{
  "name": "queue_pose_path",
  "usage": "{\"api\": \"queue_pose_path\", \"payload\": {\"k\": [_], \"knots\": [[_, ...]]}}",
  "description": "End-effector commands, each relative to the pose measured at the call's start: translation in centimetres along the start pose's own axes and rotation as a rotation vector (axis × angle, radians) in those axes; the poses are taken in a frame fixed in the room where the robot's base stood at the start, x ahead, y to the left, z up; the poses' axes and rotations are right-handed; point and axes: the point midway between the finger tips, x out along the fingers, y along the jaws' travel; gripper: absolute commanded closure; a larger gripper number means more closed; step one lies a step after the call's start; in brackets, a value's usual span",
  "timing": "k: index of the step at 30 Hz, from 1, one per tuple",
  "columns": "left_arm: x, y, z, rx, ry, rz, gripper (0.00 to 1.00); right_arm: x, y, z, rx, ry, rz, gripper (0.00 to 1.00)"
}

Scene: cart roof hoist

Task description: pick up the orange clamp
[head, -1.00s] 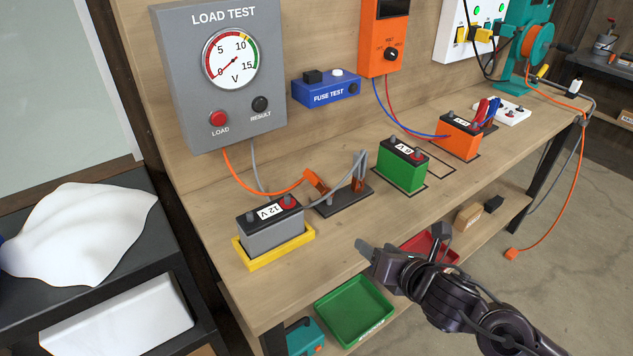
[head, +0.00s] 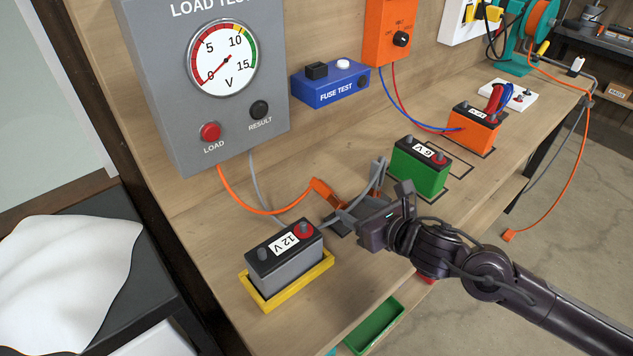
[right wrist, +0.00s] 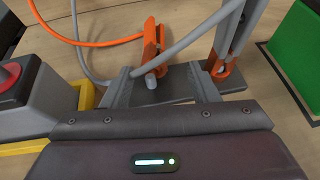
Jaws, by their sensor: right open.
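The orange clamp (head: 325,191) stands on a dark holder on the bench, with an orange cable running to the load test box. It also shows in the right wrist view (right wrist: 152,45), upright, just beyond the space between my fingertips. My right gripper (head: 372,208) is open, with nothing seen between its fingers, and is close in front of the clamp. In the head view it hides part of the dark holder (right wrist: 180,84). A grey clamp (right wrist: 230,35) with orange jaws stands just right of the orange one. My left gripper is not in view.
A 12 V battery (head: 285,262) in a yellow tray (head: 328,262) stands left of the gripper. A green 6 V battery (head: 420,178) stands to the right. The load test box (head: 195,120) rises behind. The grey cable (right wrist: 190,68) crosses close to the orange clamp.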

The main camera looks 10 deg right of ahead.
Motion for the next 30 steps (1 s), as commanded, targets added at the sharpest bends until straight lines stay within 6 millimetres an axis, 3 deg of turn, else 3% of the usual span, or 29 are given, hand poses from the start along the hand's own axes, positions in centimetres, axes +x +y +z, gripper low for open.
{"api": "queue_pose_path", "payload": {"k": [11, 19, 28, 30], "knots": [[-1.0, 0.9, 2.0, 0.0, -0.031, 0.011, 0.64, 3.1, 0.4, 0.1, 0.005, 0.0, 0.002, 0.46], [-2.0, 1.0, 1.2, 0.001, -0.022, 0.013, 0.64, 6.6, 0.8, -0.1, 0.003, -0.001, 0.002, 0.46], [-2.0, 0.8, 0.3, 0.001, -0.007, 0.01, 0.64, 7.2, 0.8, -0.2, 0.001, 0.0, 0.002, 0.46], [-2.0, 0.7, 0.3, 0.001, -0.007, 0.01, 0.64, 7.2, 0.8, -0.2, 0.001, 0.0, 0.002, 0.53]]}}
